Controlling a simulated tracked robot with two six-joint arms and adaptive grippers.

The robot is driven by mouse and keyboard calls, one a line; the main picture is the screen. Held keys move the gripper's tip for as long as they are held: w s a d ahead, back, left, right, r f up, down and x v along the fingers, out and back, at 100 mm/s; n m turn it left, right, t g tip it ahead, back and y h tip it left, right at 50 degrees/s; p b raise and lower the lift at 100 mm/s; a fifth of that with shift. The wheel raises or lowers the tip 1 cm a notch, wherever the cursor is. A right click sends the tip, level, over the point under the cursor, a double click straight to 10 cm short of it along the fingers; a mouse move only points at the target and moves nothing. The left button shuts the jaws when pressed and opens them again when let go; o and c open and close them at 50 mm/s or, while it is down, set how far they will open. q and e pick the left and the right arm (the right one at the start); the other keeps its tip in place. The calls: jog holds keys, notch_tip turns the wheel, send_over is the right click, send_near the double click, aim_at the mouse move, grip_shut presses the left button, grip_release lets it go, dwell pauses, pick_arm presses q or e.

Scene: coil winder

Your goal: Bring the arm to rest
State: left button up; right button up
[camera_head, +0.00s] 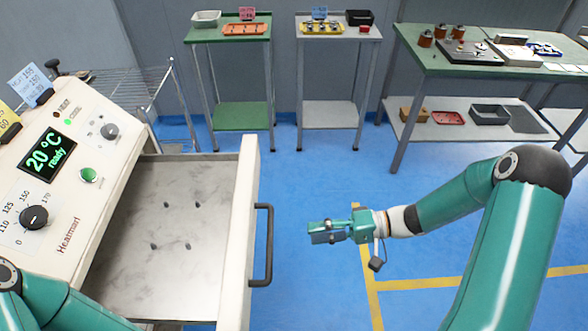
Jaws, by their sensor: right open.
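My right gripper (318,232) is at the end of the green right arm, which comes in from the lower right. It hangs over the blue floor, to the right of the drawer handle (264,245) and apart from it. It is open, and I see nothing held in it. Part of my left arm shows at the lower left corner, in front of the oven's panel; its gripper is out of view.
The Heamart oven (62,215) at the left reads 20 °C ready. Its drawer (170,225) stands pulled out, with several small dark holes or spots on its floor. A green cart (228,33), a grey cart (338,33) and a green workbench (425,62) stand at the back. Floor around my right gripper is clear.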

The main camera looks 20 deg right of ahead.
jog(key=w+a+f+m+t+h, duration=0.1)
jog(key=w+a+f+t+h, duration=0.15)
jog(key=f, duration=0.25)
jog(key=w+a+f+t+h, duration=0.1)
jog(key=w+a+f+h, duration=0.1)
jog(key=f+h, duration=0.25)
jog(key=s+a+f+n+g+h, duration=0.1)
jog(key=s+f+g, duration=0.3)
jog(key=s, duration=0.4)
jog(key=s+a+f+n+g+h, duration=0.1)
jog(key=s+a+f+g+h, duration=0.1)
jog(key=s+f+g, duration=0.2)
jog(key=s+f, duration=0.3)
jog(key=s, duration=0.2)
jog(key=shift+n+h, duration=0.4)
jog(key=shift+w, duration=0.15)
